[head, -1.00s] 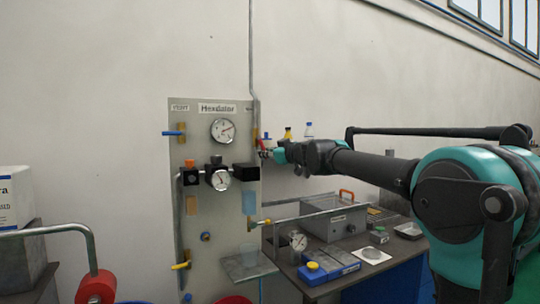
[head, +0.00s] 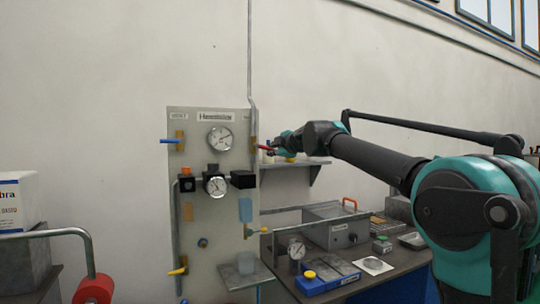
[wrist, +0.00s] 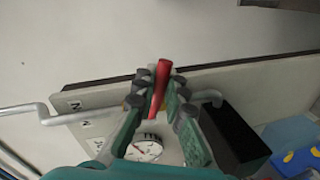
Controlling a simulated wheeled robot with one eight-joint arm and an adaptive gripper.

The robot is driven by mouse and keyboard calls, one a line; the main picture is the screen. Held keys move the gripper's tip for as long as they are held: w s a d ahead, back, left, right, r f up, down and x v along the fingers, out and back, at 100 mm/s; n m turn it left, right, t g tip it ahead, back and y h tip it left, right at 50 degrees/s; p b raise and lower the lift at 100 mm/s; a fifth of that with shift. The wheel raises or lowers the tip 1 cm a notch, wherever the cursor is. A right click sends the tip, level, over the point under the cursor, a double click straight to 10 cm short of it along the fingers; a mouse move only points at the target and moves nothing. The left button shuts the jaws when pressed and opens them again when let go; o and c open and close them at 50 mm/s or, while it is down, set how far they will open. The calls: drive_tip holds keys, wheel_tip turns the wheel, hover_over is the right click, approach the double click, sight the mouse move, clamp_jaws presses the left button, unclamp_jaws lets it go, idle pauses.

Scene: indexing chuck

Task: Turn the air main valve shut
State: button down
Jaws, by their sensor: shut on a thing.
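The valve's red lever (head: 264,147) sticks out to the right from a brass body (head: 254,144) at the upper right edge of the grey panel, on the vertical pipe. I take it for the air main valve; its small label is unreadable. My gripper (head: 273,147) is at the outer part of the lever. In the wrist view my gripper (wrist: 162,88) has its two fingers closed on either side of the red lever (wrist: 162,75), whose end shows between the fingertips. The lever looks roughly level in the head view.
The panel (head: 215,135) also carries a blue lever (head: 170,141), a yellow lever (head: 178,271), an upper gauge (head: 219,138) and a lower gauge (head: 215,186). A wall shelf (head: 300,162) is just below my gripper. A bench with a metal box (head: 335,222) stands lower right.

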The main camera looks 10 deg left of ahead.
drive_tip(key=shift+r+n+h, duration=0.4)
drive_tip(key=shift+r+n, duration=0.45)
drive_tip(key=shift+n, duration=0.45)
drive_tip(key=shift+d, duration=0.1)
drive_tip(key=c, duration=1.6)
unclamp_jaws()
drive_tip(key=shift+o, duration=0.2)
drive_tip(key=v, duration=1.2)
drive_tip(key=shift+f, duration=0.15)
